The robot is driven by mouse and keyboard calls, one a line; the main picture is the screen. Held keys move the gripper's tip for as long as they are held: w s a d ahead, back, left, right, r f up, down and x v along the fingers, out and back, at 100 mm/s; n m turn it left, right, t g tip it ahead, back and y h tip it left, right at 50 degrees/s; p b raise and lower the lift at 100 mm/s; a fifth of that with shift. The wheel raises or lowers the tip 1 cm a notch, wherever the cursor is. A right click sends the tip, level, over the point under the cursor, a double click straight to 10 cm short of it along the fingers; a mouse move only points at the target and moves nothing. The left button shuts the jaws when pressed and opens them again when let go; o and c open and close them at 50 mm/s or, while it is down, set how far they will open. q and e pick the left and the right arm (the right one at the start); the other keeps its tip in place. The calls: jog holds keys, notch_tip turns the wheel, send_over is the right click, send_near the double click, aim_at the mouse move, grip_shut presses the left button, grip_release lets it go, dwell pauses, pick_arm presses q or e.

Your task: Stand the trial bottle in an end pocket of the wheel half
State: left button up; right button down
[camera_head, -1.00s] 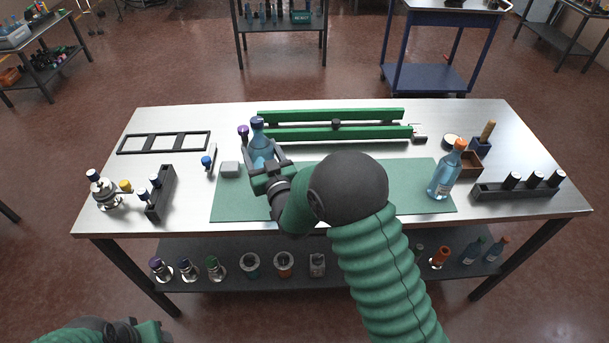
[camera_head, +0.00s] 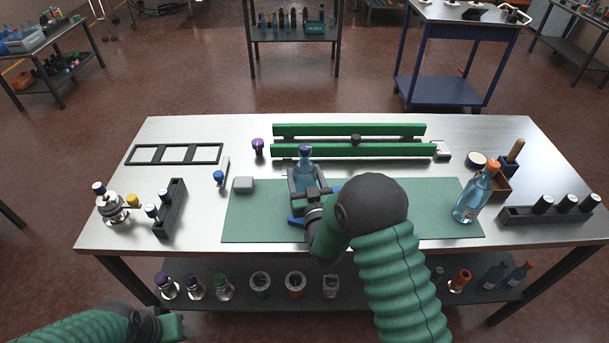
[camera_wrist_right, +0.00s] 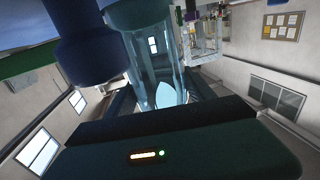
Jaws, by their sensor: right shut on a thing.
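The trial bottle, pale blue and clear with a dark blue cap (camera_head: 305,151), is in my right gripper (camera_head: 306,190), roughly upright over the green mat. I cannot tell whether its base touches anything. In the right wrist view the clear blue bottle (camera_wrist_right: 150,65) stands between the fingers. Blue edges (camera_head: 296,221) show on the mat around my right gripper. They may belong to the wheel half, but the gripper and forearm hide most of it, and no pockets can be made out. My left gripper (camera_head: 172,327) is low at the bottom left, away from the table; its fingers are unclear.
Green rails (camera_head: 350,150) lie behind the mat (camera_head: 250,222). A purple-capped item (camera_head: 258,147) and a grey block (camera_head: 243,185) are left of the bottle. An orange-capped blue bottle (camera_head: 472,197) stands at the mat's right end. A black frame (camera_head: 175,163) lies back left.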

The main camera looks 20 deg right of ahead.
jog(key=shift+s+a+r, duration=0.15)
jog(key=c, duration=0.8)
grip_release()
jog(key=shift+f, duration=0.2)
jog(key=o, duration=0.4)
jog(key=shift+o, duration=0.2)
jog(key=shift+r, duration=0.3)
jog(key=s+b, duration=0.1)
jog(key=s, duration=1.1)
jog(key=shift+a+f+b, duration=0.15)
jog(key=shift+a+b, duration=0.15)
jog(key=shift+a, duration=0.15)
